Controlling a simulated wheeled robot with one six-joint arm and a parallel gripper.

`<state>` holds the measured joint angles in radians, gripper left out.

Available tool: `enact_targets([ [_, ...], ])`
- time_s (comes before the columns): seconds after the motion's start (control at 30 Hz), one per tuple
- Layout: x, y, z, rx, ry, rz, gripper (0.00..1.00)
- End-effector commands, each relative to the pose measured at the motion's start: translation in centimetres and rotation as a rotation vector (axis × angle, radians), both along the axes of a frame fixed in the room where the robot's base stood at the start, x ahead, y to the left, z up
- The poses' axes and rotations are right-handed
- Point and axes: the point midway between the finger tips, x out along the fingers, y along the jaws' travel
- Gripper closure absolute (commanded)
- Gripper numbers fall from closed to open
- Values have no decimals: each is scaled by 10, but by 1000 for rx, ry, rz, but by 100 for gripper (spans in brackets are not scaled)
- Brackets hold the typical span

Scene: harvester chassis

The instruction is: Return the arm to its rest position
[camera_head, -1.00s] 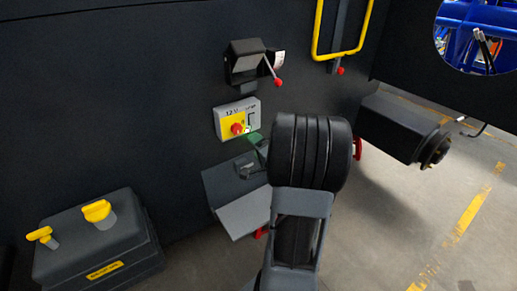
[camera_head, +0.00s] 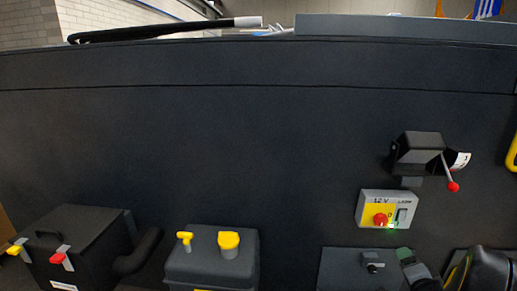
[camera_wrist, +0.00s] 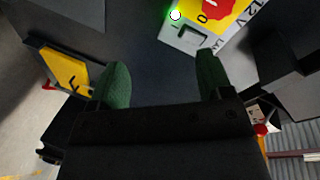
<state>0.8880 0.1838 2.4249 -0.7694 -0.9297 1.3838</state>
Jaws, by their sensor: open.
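My gripper (camera_wrist: 163,80) is open in the wrist view, with two green-padded fingertips apart and nothing visible between them. In the head view, part of my arm (camera_head: 482,272) shows at the lower right edge, and a green fingertip (camera_head: 404,253) shows just below the 12 V switch box. The switch box (camera_head: 371,207) has a yellow plate, a red knob (camera_head: 381,219) and a lit green light (camera_head: 391,227). In the wrist view the box (camera_wrist: 182,38) lies beyond the fingertips, with a visible gap. Most of my arm is out of view.
A red-tipped lever unit (camera_head: 418,153) is above the box. A grey panel (camera_head: 345,270) is below it. A case with yellow handles (camera_head: 210,262) and a black battery-like box (camera_head: 75,245) stand lower left. The dark wall between is clear.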

Motion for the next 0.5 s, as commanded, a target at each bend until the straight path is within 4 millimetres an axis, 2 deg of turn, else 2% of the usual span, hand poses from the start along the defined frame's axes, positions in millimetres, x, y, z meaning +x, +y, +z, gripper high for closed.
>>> enact_targets([
  [0.03,-9,-9,-17,-59,122,-45,27],
  [0.1,-26,-20,-34,-154,322,-95,27],
  [0.17,-38,-19,-43,-223,491,-98,27],
  [0.23,-50,-9,-48,-285,675,-66,27],
  [0.37,-68,32,-45,-361,970,93,27],
  [0.47,-80,80,-34,-401,1134,291,27],
  [0.5,-85,103,-28,-413,1178,383,27],
])
